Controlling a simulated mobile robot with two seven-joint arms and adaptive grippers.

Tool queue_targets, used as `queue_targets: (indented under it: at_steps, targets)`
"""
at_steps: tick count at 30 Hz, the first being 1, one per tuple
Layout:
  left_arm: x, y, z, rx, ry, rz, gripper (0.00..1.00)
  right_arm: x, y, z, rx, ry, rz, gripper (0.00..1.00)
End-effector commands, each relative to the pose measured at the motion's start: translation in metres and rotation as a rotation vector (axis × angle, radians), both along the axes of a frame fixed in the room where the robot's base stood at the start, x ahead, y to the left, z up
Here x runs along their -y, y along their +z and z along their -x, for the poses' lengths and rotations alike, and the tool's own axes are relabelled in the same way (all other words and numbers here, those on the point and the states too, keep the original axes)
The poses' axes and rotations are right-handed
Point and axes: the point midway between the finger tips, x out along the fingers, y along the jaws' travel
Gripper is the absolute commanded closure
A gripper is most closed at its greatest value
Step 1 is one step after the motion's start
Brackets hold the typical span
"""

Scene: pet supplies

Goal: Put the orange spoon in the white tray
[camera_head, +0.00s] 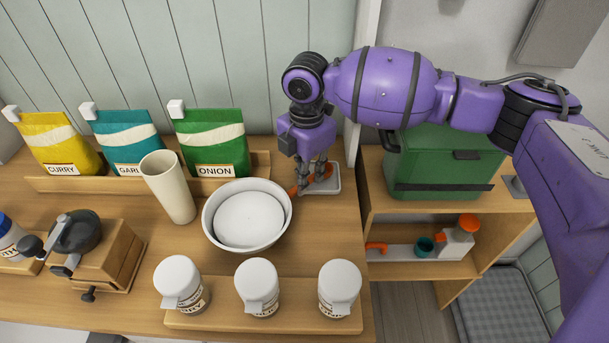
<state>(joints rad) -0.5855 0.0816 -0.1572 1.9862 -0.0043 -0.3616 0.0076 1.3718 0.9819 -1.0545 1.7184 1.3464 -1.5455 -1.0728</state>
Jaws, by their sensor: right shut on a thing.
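The white tray (333,186) is small and lies at the back right of the wooden counter, right of the white bowl. My right gripper (311,187) points down over the tray and is shut on the orange spoon (293,191). The spoon shows on both sides of the fingers, partly over the tray and partly past its left edge. The fingers hide its middle, and I cannot tell if it touches the tray. My left gripper is not in view.
Several seasoning bags stand at the back. Three white-lidded jars stand on a front board (222,316). A green box (441,164) stands on the right shelf unit.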

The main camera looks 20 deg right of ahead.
Motion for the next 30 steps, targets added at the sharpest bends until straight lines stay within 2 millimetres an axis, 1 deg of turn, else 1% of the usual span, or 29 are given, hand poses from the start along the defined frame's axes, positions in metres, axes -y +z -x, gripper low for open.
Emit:
queue_targets:
  at_steps: [3, 4, 6, 8, 17, 20, 23, 30]
  targets:
    - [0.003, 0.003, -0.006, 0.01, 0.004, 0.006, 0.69, 0.0, -0.002, 0.0, 0.0, 0.0, -0.001, 1.0]
    - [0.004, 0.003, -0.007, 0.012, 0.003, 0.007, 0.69, 0.0, -0.002, 0.0, 0.001, 0.0, 0.0, 0.86]
    - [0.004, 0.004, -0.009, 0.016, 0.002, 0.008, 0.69, 0.0, -0.002, 0.0, 0.0, 0.0, 0.0, 0.76]
    - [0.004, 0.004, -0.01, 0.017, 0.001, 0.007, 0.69, 0.0, -0.002, 0.0, 0.0, 0.0, 0.0, 0.69]
    - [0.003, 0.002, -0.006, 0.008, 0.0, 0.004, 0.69, 0.0, -0.001, 0.0, 0.001, 0.0, 0.0, 0.69]
    - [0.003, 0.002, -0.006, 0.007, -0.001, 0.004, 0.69, -0.001, 0.005, -0.001, 0.002, 0.0, -0.001, 0.69]
    - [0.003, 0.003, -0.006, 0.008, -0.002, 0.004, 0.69, -0.001, 0.021, -0.001, 0.003, 0.0, -0.002, 0.69]
    - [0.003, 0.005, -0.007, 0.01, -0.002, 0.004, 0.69, -0.001, 0.073, -0.001, 0.006, -0.001, -0.002, 0.69]
